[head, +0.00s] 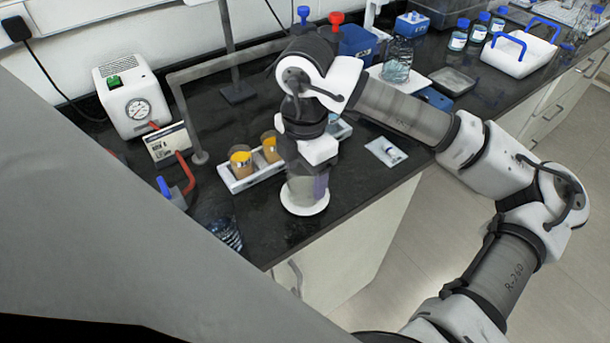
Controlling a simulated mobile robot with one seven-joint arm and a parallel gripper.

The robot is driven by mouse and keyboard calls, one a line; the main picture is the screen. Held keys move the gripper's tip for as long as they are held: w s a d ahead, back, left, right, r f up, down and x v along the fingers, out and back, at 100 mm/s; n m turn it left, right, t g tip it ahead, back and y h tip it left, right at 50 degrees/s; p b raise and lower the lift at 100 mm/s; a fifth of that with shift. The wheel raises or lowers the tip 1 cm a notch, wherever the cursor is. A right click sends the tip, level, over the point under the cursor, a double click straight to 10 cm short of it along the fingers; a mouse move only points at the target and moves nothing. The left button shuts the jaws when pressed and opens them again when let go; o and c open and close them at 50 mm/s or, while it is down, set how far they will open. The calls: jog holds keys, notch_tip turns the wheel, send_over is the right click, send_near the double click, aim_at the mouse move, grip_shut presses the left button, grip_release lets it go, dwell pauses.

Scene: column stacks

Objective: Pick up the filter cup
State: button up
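A greyish, see-through cup (299,194), which looks like the filter cup, stands upright on a round white base (305,209) near the bench's front edge. My gripper (311,166) points down right over it. The gripper's white body covers the top of the cup. A purplish grey strip shows on the cup's right side; I cannot tell whether it is a finger or part of the cup. The fingertips do not show clearly, so I cannot tell whether they are open or touching the cup.
A white tray (229,184) with brown, yellow-topped cups (240,160) stands just left of my gripper. A small packet (387,151) lies to the right. A glass bottle (397,62) stands behind.

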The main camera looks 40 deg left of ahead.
jog(key=c, duration=0.9)
jog(key=shift+r, duration=0.1)
